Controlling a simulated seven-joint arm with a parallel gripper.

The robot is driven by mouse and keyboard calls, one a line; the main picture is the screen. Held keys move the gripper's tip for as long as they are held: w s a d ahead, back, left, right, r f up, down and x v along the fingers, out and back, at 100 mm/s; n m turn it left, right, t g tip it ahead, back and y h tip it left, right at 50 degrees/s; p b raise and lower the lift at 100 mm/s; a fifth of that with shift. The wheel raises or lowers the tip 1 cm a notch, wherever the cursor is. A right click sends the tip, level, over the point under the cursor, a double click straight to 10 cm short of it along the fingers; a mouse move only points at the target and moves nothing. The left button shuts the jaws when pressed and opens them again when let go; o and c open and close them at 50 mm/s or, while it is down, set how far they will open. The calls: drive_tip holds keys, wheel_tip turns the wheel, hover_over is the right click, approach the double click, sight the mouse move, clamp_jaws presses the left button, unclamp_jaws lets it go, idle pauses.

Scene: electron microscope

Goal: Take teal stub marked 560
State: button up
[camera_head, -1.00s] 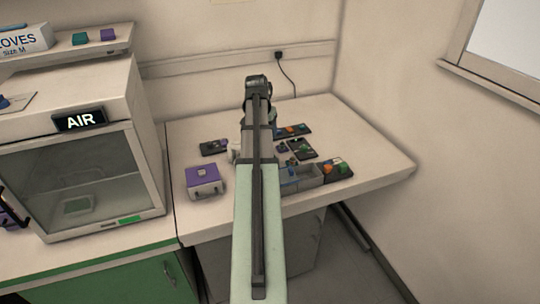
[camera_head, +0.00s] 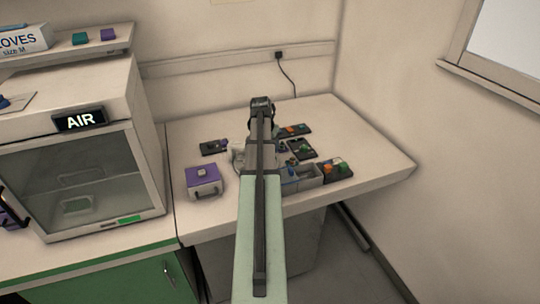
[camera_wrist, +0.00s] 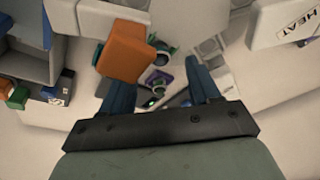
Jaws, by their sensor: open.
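My gripper (camera_wrist: 160,76) is open, its two blue fingers apart above the bench. An orange block (camera_wrist: 124,50) shows large beside the left finger, and I see no finger closed on it. Between the fingers, lower down, is a small purple piece (camera_wrist: 158,80) with a pale top. Dark green round parts (camera_wrist: 161,52) show beside the orange block; I cannot tell if one is the teal stub. No 560 mark is legible. In the head view my arm hides the gripper and part of the stubs; a small green stub (camera_head: 304,148) sits on a dark rack.
A grey divided tray (camera_head: 303,180) stands beside a dark rack with orange (camera_head: 328,163) and green stubs. A purple box (camera_head: 204,180) is on the left. A device marked HEAT (camera_wrist: 275,25) is at right in the wrist view. The bench's right side is clear.

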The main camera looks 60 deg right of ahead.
drive_tip(key=shift+x, duration=2.25)
drive_tip(key=shift+d+r, duration=0.1)
drive_tip(key=shift+d, duration=0.05)
drive_tip(key=shift+c, duration=0.3)
drive_tip(key=c, duration=1.1)
drive_tip(key=shift+o, duration=0.2)
drive_tip(key=shift+r, duration=0.1)
